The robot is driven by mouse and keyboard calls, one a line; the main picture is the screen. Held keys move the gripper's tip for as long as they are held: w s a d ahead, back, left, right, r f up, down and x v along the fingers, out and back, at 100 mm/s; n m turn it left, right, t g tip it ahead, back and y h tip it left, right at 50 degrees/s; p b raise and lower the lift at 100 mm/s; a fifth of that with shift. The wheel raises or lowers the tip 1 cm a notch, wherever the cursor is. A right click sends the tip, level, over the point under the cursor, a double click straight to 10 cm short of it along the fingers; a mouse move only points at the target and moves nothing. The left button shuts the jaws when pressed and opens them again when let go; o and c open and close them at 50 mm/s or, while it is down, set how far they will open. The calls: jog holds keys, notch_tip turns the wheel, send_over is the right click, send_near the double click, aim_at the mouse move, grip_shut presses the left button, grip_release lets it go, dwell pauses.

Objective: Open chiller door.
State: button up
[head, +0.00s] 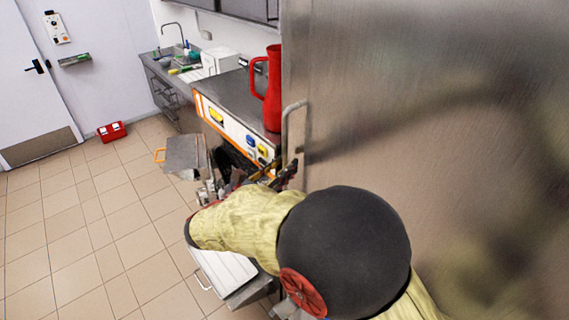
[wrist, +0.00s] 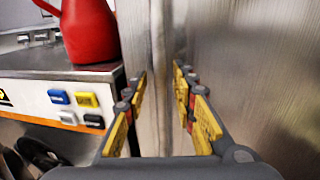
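The chiller door (head: 430,110) is a large brushed steel panel filling the right of the head view; it looks shut. Its vertical bar handle (head: 286,130) is near the door's left edge. My gripper (head: 279,174) is at the lower end of the handle, partly hidden by my arm. In the wrist view my gripper (wrist: 160,90) is open, with yellow-padded fingers apart. A blurred vertical steel strip (wrist: 158,60) shows between them, seemingly the handle or door edge. The steel door surface (wrist: 250,60) fills the right there. I cannot tell whether the fingers touch anything.
A steel-topped machine (head: 235,95) with coloured buttons stands left of the door, bearing a red jug (head: 272,90). A tray-like steel part with an orange handle (head: 184,153) juts out below. A red box (head: 112,131) lies by the wall. The tiled floor at left is clear.

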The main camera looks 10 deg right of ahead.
jog(key=shift+w+d, duration=0.25)
jog(key=shift+d, duration=0.05)
jog(key=shift+c, duration=0.4)
grip_shut()
dwell(0.4)
